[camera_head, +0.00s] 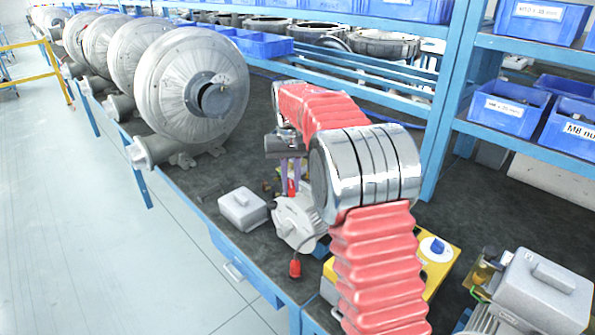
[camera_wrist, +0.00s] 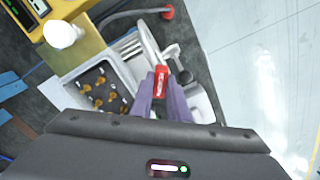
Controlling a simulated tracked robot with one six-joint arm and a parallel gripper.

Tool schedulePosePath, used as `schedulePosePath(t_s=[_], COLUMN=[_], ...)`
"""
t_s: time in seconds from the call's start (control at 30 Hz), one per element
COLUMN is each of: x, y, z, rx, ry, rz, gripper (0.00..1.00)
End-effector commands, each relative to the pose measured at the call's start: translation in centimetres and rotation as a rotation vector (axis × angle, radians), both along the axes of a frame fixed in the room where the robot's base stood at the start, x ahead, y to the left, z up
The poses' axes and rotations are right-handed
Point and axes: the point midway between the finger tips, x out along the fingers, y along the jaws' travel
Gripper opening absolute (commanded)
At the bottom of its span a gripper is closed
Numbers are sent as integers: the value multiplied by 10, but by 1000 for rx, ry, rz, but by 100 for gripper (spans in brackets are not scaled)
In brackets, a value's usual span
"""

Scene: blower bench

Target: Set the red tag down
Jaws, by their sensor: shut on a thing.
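The red tag (camera_wrist: 160,82) is between the two purple fingers of my gripper (camera_wrist: 160,102) in the wrist view. My gripper (camera_head: 291,178) also shows in the head view, pointing down above the bench, with a small red piece of the tag (camera_head: 291,188) between its fingers. The gripper is shut on the tag. A silver rounded housing (camera_head: 298,222) lies just below the gripper in the head view. I cannot tell whether the tag touches anything beneath it.
A grey lidded box (camera_head: 243,208) stands left of the housing. A yellow box (camera_head: 440,262) and a grey case (camera_head: 545,285) are at right. Large blowers (camera_head: 190,85) line the back left.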

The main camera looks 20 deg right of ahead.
Motion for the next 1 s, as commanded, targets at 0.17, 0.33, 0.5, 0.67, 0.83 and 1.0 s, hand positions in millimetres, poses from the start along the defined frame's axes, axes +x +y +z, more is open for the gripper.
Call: schedulePosePath(t_s=[0.17,0.33,0.5,0.67,0.83,1.0], x=[-19,-40,-66,-87,-97,-97], y=[24,46,55,49,47,47], z=[-26,-52,-82,-105,-116,-117], rx=[1,1,1,0,0,0], ry=[3,3,3,2,0,-1], rz=[57,116,151,150,152,152], gripper=[0,0,0,0,0,0])
